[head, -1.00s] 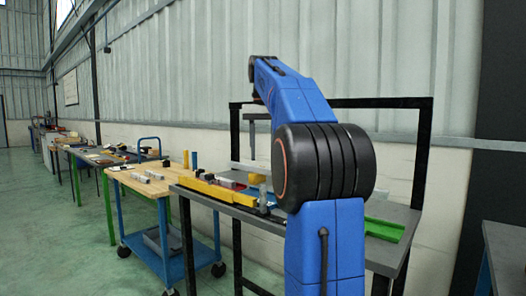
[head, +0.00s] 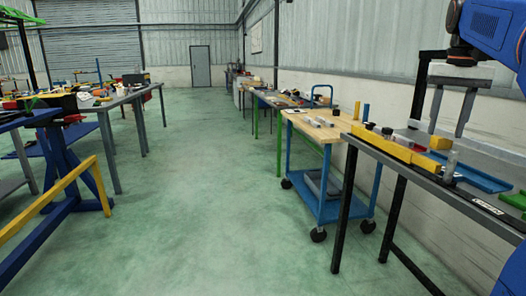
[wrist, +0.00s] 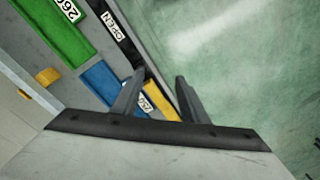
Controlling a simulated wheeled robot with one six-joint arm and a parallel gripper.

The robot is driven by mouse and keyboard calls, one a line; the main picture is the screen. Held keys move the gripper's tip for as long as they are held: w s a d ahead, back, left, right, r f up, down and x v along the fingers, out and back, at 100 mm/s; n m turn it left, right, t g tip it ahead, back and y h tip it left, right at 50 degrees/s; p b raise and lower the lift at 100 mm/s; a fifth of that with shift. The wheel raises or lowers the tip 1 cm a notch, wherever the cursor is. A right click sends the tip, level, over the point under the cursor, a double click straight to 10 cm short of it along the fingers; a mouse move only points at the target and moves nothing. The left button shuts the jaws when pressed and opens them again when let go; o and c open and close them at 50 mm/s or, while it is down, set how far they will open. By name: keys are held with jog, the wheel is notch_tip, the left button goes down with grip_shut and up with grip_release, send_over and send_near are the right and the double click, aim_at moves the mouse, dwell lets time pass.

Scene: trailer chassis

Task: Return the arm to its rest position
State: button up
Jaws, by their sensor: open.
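My blue arm (head: 492,22) shows at the right edge of the head view, with most of it out of frame. My gripper (head: 447,131) hangs from it with its fingers pointing down, above the grey workbench (head: 478,205). The jaws are apart and nothing shows between them. In the wrist view my gripper (wrist: 160,75) is also open and empty, with the bench edge and green floor beyond the fingers.
On the bench are a long yellow bar (head: 390,147), a blue tray (head: 483,178) and a green tray (wrist: 55,28). A wooden-topped blue cart (head: 318,132) stands left of it. The middle floor (head: 215,200) is clear; a blue stand with a yellow rail (head: 45,212) is at left.

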jog(key=s+a+f+n+t, duration=0.1)
jog(key=s+a+f+n, duration=0.1)
jog(key=s+a+f, duration=0.3)
jog(key=s+a+f+n+t, duration=0.1)
jog(key=s+a+f, duration=0.3)
jog(key=a+f, duration=0.4)
jog(key=s+a+f+n+t, duration=0.1)
jog(key=s+a+f, duration=0.3)
jog(key=f, duration=0.6)
jog(key=s+a+f+n+t, duration=0.1)
jog(key=s+a+f, duration=0.3)
jog(key=s+f, duration=0.4)
jog(key=shift+f+n, duration=0.6)
jog(key=shift+f, duration=0.25)
jog(key=shift+s+a, duration=0.1)
